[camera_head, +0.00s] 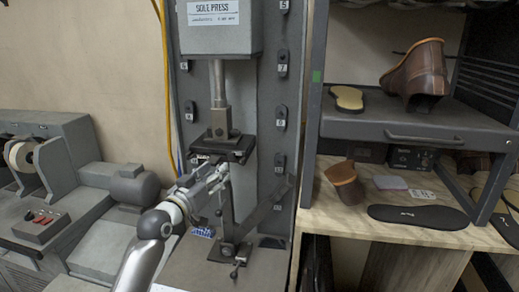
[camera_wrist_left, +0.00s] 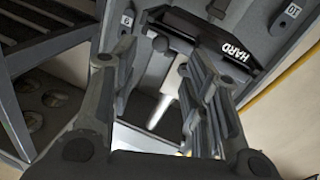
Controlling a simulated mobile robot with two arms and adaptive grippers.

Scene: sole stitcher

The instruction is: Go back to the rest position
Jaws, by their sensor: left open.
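My left gripper (camera_head: 222,172) is in front of the sole press, at and just below the height of its dark pressing plate (camera_head: 236,148). In the left wrist view the two fingers of my left gripper (camera_wrist_left: 162,80) stand wide apart with nothing held between them. Beyond them are a black plate marked HARD (camera_wrist_left: 225,50) and a pale tapered rod, which I cannot identify. I cannot tell if the gripper touches the press. The press head (camera_head: 215,40) carries a SOLE PRESS label. My right gripper is not in view.
Right of the press, a shelf (camera_head: 400,127) holds a brown boot (camera_head: 415,72) and a tan sole (camera_head: 347,98). Below it, a wooden bench holds another brown shoe piece (camera_head: 346,183) and a black insole (camera_head: 417,216). A grey grinding machine (camera_head: 50,160) stands left.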

